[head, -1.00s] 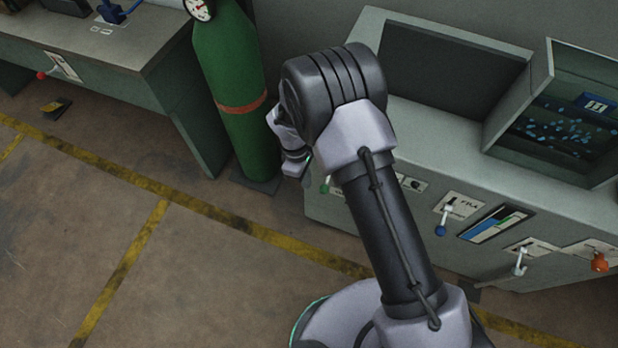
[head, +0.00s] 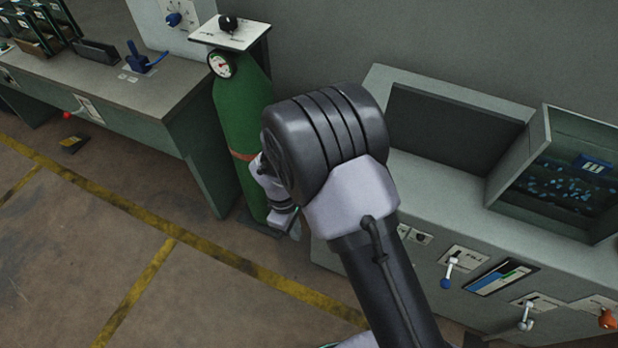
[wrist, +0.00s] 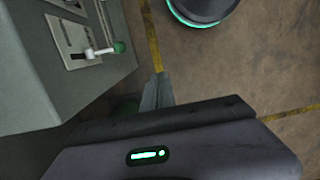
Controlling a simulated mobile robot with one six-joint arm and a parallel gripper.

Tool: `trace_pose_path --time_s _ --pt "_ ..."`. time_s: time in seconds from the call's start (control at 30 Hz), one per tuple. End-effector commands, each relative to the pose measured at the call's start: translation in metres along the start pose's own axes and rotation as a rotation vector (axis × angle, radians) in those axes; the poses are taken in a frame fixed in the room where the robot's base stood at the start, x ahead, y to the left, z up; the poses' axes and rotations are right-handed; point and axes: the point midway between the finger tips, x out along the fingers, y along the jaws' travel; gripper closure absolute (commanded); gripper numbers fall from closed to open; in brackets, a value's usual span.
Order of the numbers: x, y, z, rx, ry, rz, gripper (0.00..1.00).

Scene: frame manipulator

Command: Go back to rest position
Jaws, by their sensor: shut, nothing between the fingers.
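My gripper shows in the wrist view (wrist: 157,90) as a narrow grey pair of fingers, closed together with nothing between them. It points over the brown floor, beside the front of the grey-green machine cabinet (wrist: 60,95). In the head view only a small part of my gripper (head: 296,226) shows below my arm's dark elbow. It hangs in front of the foot of the green gas cylinder (head: 243,120); the rest is hidden behind my arm.
The machine cabinet (head: 440,195) stands at right, with a blue-knobbed lever (head: 447,282), a white lever (head: 525,318) and an orange knob (head: 608,319). A green-knobbed lever (wrist: 118,47) is near my gripper. A workbench (head: 130,105) is at left. Floor (head: 90,240) at lower left is clear.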

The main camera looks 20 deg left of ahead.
Motion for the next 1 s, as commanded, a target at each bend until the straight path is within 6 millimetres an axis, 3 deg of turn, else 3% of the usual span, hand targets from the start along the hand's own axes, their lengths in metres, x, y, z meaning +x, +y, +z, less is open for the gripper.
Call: trace_pose_path --time_s 0.07,0.13,0.17,0.23,0.3,0.37,0.43,0.53,0.6,0.7,0.8,1.0 --pt "-0.002 0.001 0.001 0.005 0.002 0.001 1.00" --pt "-0.018 0.008 0.007 0.055 0.021 0.005 1.00" --pt "-0.032 0.014 0.014 0.099 0.038 0.009 1.00" --pt "-0.080 0.032 0.043 0.265 0.098 0.018 1.00" --pt "-0.138 0.045 0.089 0.493 0.177 0.024 1.00" --pt "-0.183 0.046 0.135 0.705 0.251 0.026 1.00" --pt "-0.228 0.035 0.191 0.959 0.347 0.028 1.00" --pt "-0.270 0.002 0.258 1.293 0.489 0.025 1.00" --pt "-0.285 -0.025 0.290 1.489 0.581 0.021 1.00" --pt "-0.291 -0.056 0.316 1.690 0.686 0.014 1.00" --pt "-0.291 -0.072 0.327 1.799 0.749 0.009 1.00" --pt "-0.291 -0.078 0.329 1.836 0.770 0.004 1.00"
